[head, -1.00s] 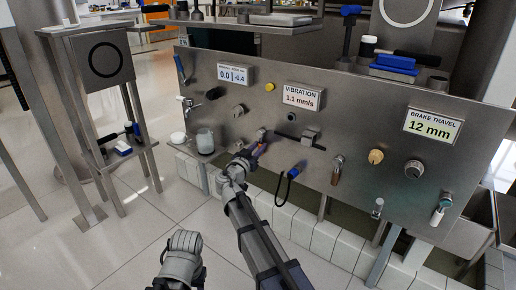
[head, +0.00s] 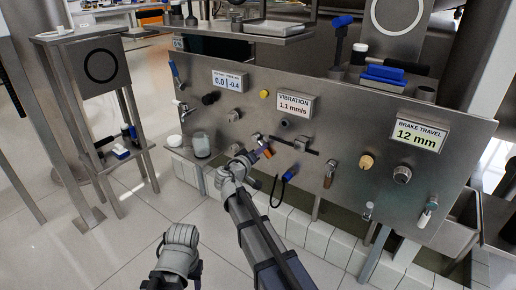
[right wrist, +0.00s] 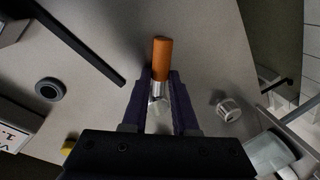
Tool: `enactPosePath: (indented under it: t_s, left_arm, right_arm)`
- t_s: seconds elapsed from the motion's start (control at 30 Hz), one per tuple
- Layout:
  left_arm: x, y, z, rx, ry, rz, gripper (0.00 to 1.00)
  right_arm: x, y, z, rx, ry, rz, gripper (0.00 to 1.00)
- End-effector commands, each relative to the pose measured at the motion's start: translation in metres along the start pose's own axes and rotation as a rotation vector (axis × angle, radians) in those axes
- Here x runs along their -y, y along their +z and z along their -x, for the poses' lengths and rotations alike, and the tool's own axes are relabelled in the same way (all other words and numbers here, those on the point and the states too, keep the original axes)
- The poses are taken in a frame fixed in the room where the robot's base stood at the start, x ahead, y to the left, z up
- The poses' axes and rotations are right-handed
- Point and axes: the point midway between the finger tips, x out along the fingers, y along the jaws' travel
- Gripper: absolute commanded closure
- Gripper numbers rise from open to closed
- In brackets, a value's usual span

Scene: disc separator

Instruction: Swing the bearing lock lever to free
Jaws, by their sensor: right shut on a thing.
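The lever has a bright metal shaft and an orange grip, seen in the right wrist view (right wrist: 161,55). In the head view its orange end (head: 267,153) shows small, low on the steel panel left of the dark bar. My right gripper (right wrist: 160,85) is shut on the lever, its fingers on either side of the metal shaft. The orange end sticks out past the fingertips. In the head view my right gripper (head: 258,151) reaches up to the panel and partly covers the lever. No label for the lever can be read.
The steel panel (head: 330,135) carries a vibration display (head: 295,104), a brake travel display (head: 418,133) and several knobs. A dark bar (head: 293,144) is close right of the lever. A blue-ended handle with a black cable loop (head: 289,174) hangs below right.

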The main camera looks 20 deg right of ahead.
Motion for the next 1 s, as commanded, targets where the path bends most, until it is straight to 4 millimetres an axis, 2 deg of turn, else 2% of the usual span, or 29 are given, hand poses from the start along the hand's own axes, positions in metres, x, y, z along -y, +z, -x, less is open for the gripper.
enactPosePath:
  t_s: [0.1,0.5,1.0]
  left_arm:
    - [0.001,0.001,0.011,0.0,0.0,0.0,0.5]
    - [0.003,0.002,0.028,0.001,0.0,0.0,0.5]
    - [0.004,0.002,0.035,0.001,0.0,0.0,0.5]
  right_arm:
    - [-0.007,-0.003,0.002,0.021,0.0,0.107,1.0]
    - [-0.018,-0.008,0.004,0.081,0.001,0.415,1.0]
    - [-0.023,-0.011,0.005,0.113,0.0,0.574,1.0]
